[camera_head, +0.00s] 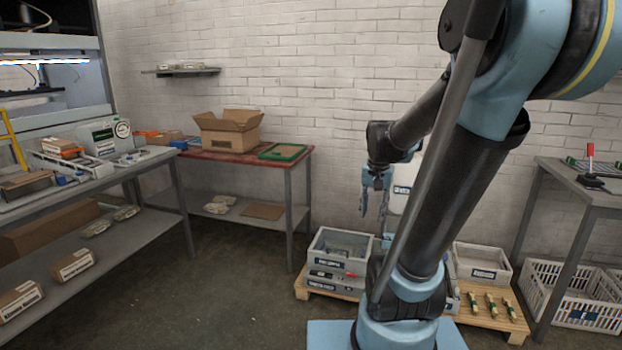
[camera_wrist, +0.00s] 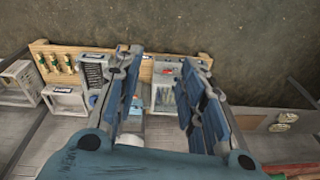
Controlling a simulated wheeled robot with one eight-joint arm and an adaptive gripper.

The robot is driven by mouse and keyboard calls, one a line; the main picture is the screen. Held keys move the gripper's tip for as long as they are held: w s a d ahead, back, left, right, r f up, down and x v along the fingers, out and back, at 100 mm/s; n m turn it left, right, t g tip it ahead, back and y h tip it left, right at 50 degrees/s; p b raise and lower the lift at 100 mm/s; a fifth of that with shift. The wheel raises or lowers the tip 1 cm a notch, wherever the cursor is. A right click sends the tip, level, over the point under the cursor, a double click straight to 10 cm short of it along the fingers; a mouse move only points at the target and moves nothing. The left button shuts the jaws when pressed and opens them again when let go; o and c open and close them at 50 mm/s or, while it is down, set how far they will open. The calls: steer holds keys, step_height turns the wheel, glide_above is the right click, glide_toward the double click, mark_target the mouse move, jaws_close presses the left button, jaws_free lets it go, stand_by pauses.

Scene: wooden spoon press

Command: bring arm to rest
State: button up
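My gripper (camera_head: 375,200) hangs in the air over the bins in the head view, at the end of my bent arm. In the wrist view my gripper (camera_wrist: 162,70) shows two blue-grey fingers spread well apart. Nothing is held between them. Below the fingers is a wooden pallet (camera_wrist: 190,60) with grey bins on it. The pallet also shows in the head view (camera_head: 500,322). My lower arm hides part of the pallet and bins.
A grey bin (camera_head: 341,240) stands on the pallet beside my arm, and another grey bin (camera_head: 482,262) to the right. A white crate (camera_head: 572,308) sits under the right table (camera_head: 580,185). A red-topped table (camera_head: 250,155) holds an open cardboard box (camera_head: 228,136). Floor at left centre is clear.

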steer(key=s+f+n, duration=0.2)
steer(key=s+f, duration=0.1)
steer(key=s, duration=0.4)
steer(key=s+f+n, duration=0.3)
steer(key=s, duration=0.5)
steer(key=shift+f, duration=0.25)
steer(key=shift+w+d+f, duration=0.1)
steer(key=shift+w+f, duration=0.1)
steer(key=shift+w, duration=0.25)
